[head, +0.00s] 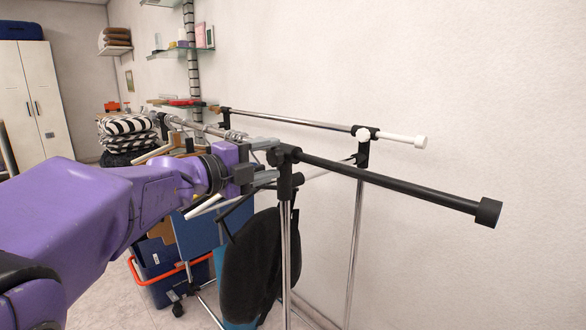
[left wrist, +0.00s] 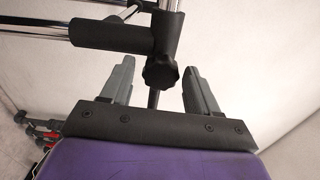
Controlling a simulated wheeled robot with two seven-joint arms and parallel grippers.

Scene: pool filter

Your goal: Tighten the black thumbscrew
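The black thumbscrew (left wrist: 160,71) is a lobed knob on the black joint of a clothes rack. In the left wrist view it sits between the two grey fingers of my left gripper (left wrist: 160,85), with a visible gap on each side. The left gripper is open and does not appear to touch the knob. In the head view my left gripper (head: 272,160) reaches the black joint (head: 286,160) at the top of the near post from the left; its fingers hide most of the knob. My right gripper is in neither view.
A black rail (head: 390,182) extends from the joint to the right. A second rail with a white end (head: 405,140) runs behind, near the wall. A dark bag (head: 262,265) hangs below, and a blue crate (head: 160,285) stands lower left.

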